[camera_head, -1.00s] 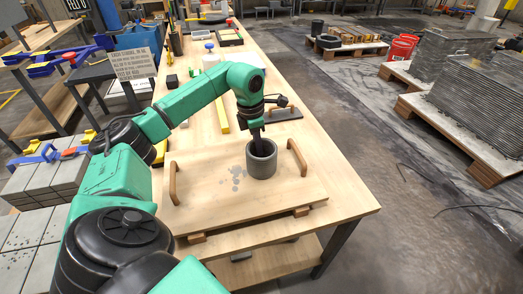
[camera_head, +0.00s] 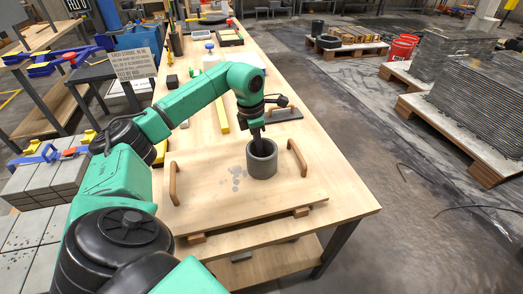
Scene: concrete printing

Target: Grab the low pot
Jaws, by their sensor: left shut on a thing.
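The low pot (camera_head: 262,164) is a short dark grey cylinder with an open top. It stands upright on a wooden board (camera_head: 215,203) with two wooden handles, on the workbench. My left gripper (camera_head: 258,140) reaches down from the green arm to the pot's far rim and is shut on its wall. The fingertips are partly hidden at and inside the rim. The pot's base appears to rest on the board. My right gripper is not in view.
Wet grey spots (camera_head: 236,178) mark the board left of the pot. A trowel (camera_head: 284,114) lies behind the pot, and a yellow bar (camera_head: 220,115) lies farther left. The bench's right front corner (camera_head: 350,205) is clear. A pallet (camera_head: 455,130) with printed concrete stands at right.

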